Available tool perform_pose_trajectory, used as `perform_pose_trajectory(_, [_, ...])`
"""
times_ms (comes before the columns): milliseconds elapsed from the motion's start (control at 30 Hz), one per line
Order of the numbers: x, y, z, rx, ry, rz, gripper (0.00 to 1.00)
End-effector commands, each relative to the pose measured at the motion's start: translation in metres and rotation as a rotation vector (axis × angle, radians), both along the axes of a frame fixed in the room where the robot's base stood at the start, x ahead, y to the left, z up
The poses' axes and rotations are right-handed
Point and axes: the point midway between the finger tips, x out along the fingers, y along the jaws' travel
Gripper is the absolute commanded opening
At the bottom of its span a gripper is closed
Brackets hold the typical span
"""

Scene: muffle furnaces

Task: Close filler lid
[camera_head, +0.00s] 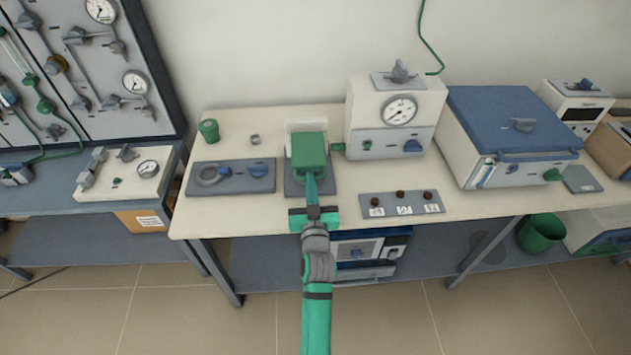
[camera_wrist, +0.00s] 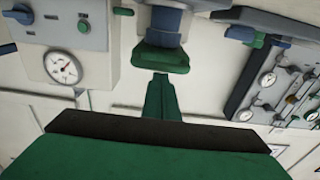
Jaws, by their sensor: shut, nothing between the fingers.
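A green block-shaped part (camera_head: 308,146), seemingly the filler lid, sits on a small white and grey unit (camera_head: 292,186) at the front middle of the bench. I cannot tell how far open the lid is. My gripper (camera_head: 311,180) reaches in from the front, its fingers shut and empty, just in front of the green part. In the wrist view my gripper (camera_wrist: 160,80) has its fingertips close to a green flared part (camera_wrist: 160,58) below a blue-grey body (camera_wrist: 165,22). I cannot tell whether they touch.
Left of the unit are a grey plate with a blue knob (camera_head: 255,170) and a green cup (camera_head: 208,130). Right are a white gauge box (camera_head: 372,103), a small panel with several brown knobs (camera_head: 380,211) and a blue-topped furnace (camera_head: 510,115). The front-left bench corner is clear.

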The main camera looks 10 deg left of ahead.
Motion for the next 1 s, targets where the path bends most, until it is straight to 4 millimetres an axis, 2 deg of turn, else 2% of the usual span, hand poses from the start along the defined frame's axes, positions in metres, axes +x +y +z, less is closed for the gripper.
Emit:
perform_pose_trajectory(33, [-0.001, -0.001, -0.024, -0.005, 0.048, -0.001, 0.0])
perform_pose_trajectory(333, [-0.001, -0.003, -0.024, -0.004, 0.048, -0.004, 0.0])
perform_pose_trajectory(467, [-0.002, -0.004, -0.017, -0.005, 0.044, -0.005, 0.0])
perform_pose_trajectory(567, [-0.003, -0.004, -0.005, -0.006, 0.036, -0.006, 0.0])
perform_pose_trajectory(767, [-0.006, -0.006, 0.035, -0.003, 0.007, -0.008, 0.0])
perform_pose_trajectory(1000, [-0.038, -0.01, 0.017, 0.002, 0.007, -0.004, 0.0])
